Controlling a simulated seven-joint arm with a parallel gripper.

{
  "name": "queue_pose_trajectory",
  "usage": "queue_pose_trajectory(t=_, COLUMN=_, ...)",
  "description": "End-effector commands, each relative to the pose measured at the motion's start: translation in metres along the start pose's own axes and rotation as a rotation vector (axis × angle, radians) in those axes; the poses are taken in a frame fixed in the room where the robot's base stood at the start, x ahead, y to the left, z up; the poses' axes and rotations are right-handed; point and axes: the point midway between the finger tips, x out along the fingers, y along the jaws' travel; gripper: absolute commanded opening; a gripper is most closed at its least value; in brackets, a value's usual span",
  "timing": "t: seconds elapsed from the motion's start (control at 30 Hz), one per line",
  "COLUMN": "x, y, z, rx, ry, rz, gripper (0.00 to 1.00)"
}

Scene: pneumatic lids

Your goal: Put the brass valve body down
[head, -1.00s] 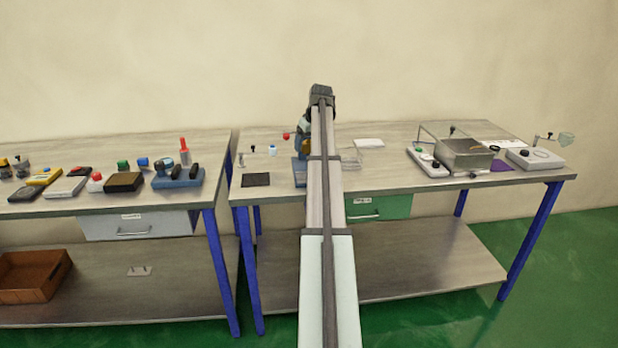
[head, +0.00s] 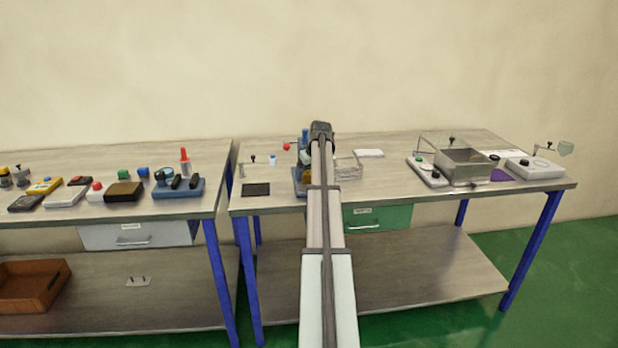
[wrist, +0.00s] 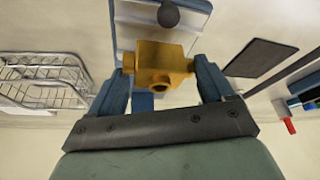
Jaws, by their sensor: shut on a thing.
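The brass valve body (wrist: 160,60) is a yellow block with a round port facing the camera and stubs at its sides. My gripper (wrist: 161,68) is shut on it, with one blue finger at each side, in the wrist view. Behind the valve body lies a blue fixture with a pale plate and a dark round knob (wrist: 168,15). I cannot tell whether the valve body touches it. In the head view the blue fixture (head: 298,186) stands on the right-hand bench, partly behind my arm.
A wire basket (wrist: 40,75) is left in the wrist view and right of my arm in the head view (head: 347,170). A dark mat (wrist: 262,57) lies on the other side. A metal box (head: 466,167) stands farther right.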

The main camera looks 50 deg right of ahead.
Motion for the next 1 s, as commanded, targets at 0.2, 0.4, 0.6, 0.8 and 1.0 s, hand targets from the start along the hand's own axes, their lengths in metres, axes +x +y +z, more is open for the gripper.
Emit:
queue_pose_trajectory(t=0.2, x=0.015, y=0.000, z=0.006, rx=0.000, ry=0.002, rz=0.000, gripper=0.33)
queue_pose_trajectory(t=0.4, x=0.015, y=0.000, z=0.006, rx=-0.001, ry=0.002, rz=0.000, gripper=0.33)
queue_pose_trajectory(t=0.6, x=0.017, y=0.000, z=0.007, rx=-0.001, ry=0.000, rz=0.000, gripper=0.87)
queue_pose_trajectory(t=0.8, x=0.017, y=0.000, z=0.007, rx=-0.001, ry=0.000, rz=0.000, gripper=1.00)
queue_pose_trajectory(t=1.0, x=0.016, y=0.000, z=0.006, rx=-0.001, ry=0.001, rz=0.000, gripper=1.00)
